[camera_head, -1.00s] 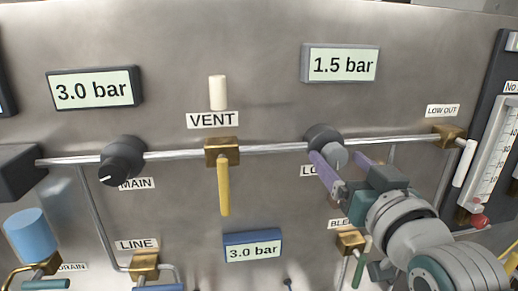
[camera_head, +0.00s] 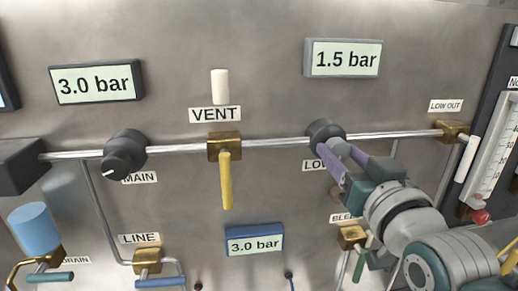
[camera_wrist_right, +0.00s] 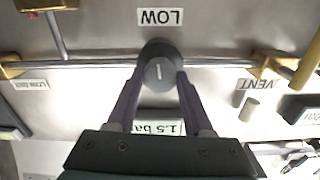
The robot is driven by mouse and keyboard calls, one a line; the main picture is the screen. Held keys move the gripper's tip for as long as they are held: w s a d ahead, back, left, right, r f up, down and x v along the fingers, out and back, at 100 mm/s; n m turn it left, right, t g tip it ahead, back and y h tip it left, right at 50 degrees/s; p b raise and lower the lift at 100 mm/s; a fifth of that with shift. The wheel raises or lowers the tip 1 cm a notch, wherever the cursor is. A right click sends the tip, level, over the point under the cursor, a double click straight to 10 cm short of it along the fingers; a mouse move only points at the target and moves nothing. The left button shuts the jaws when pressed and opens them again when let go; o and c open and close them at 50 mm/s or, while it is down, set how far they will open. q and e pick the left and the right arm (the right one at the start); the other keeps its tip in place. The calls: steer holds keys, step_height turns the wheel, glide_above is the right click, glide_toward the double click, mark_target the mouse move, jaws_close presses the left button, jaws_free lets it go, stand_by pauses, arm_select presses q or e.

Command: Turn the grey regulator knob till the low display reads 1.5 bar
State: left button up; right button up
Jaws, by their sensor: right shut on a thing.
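The grey regulator knob (camera_head: 340,147) sits on a dark round body on the pipe, above the partly hidden LOW label (camera_head: 312,165). In the right wrist view the knob (camera_wrist_right: 160,69) shows a pale pointer mark, seen upside down above the display. My right gripper (camera_head: 343,152) is shut on the knob, with one purple finger on each side; the wrist view shows both fingers (camera_wrist_right: 159,80) against it. The low display (camera_head: 343,58) above reads 1.5 bar. My left gripper is not in view.
A black MAIN knob (camera_head: 125,154) is at left under a 3.0 bar display (camera_head: 96,84). A VENT valve with a yellow handle (camera_head: 225,180) stands between. A blue-framed display (camera_head: 254,243) reads 3.0 bar. The BLEED valve (camera_head: 352,236) is close below my right arm.

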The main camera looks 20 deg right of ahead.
jaws_close()
steer(key=shift+m, duration=0.6)
steer(key=o, duration=1.1)
jaws_free()
steer(key=shift+s, duration=0.1)
steer(key=shift+s+a+f, duration=0.1)
steer(key=shift+s, duration=0.25)
steer(key=b+v, duration=0.2)
steer(key=v, duration=0.7)
